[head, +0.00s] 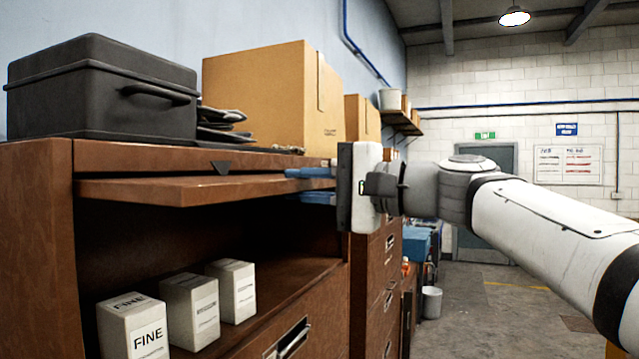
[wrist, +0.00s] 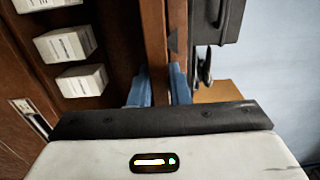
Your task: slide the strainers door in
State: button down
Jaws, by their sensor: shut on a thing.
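The strainers door (head: 170,190) is a brown panel held up level under the cabinet top, with its front part sticking out of the cabinet (head: 40,230). Below it the bay is open. My gripper (head: 297,185) has blue fingers, one above and one below the door's front edge near its right end, and is shut on it. In the wrist view the door edge (wrist: 154,35) runs between the two fingers of my gripper (wrist: 159,85). How far the door reaches back inside is hidden.
White boxes, one marked FINE (head: 148,335), stand in the open bay. A black case (head: 100,90) and a cardboard box (head: 265,95) sit on the cabinet top. More drawers (head: 388,245) stand beyond. The floor (head: 480,325) at right is mostly clear.

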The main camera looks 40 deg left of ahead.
jog(key=shift+a, duration=0.1)
jog(key=shift+p+x, duration=0.6)
jog(key=shift+x, duration=2.35)
jog(key=c, duration=1.7)
grip_release()
jog(key=shift+o, duration=0.7)
jog(key=shift+a+f, duration=0.1)
jog(key=shift+a, duration=0.1)
jog(key=shift+o, duration=1.4)
jog(key=shift+d, duration=0.15)
jog(key=o, duration=0.3)
